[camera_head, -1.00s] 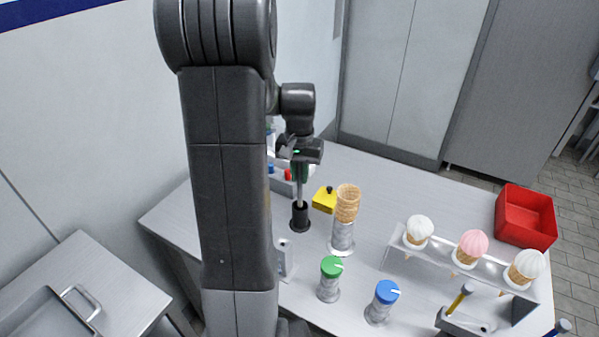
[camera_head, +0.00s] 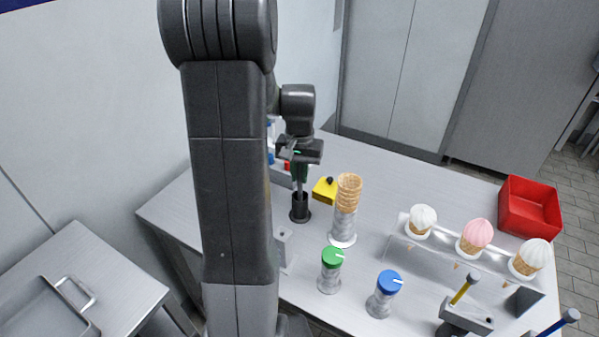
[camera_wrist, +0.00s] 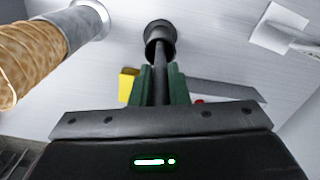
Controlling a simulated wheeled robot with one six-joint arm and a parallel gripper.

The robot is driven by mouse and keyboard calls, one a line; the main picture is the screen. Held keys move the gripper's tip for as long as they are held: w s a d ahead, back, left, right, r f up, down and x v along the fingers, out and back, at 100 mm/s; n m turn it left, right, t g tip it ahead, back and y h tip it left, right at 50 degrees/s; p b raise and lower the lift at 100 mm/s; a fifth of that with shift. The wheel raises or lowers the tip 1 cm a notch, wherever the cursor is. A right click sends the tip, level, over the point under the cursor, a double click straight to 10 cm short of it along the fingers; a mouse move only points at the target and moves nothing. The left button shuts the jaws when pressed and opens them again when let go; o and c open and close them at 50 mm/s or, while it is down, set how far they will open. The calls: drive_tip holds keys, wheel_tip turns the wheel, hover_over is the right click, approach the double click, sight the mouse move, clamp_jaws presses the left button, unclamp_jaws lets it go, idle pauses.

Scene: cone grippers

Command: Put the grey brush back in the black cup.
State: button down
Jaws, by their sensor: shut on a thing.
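My gripper (camera_head: 300,174) is shut on the grey brush (camera_head: 299,186) and holds it upright, directly above the black cup (camera_head: 300,212). The brush's lower end meets the cup's mouth and appears to be inside it; its tip is hidden. In the wrist view the green fingers (camera_wrist: 161,88) close on the brush's dark shaft (camera_wrist: 161,80), which runs into the cup's round opening (camera_wrist: 160,38). The cup stands upright on the table.
Green-topped (camera_head: 331,270) and blue-topped (camera_head: 384,295) jars are in front. A rack of ice-cream cones (camera_head: 440,252) and red bin (camera_head: 530,208) are farther right.

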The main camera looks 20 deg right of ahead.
drive_tip(key=c, duration=1.3)
unclamp_jaws()
wheel_tip(320, 180, up, 14)
drive_tip(key=shift+f, duration=0.1)
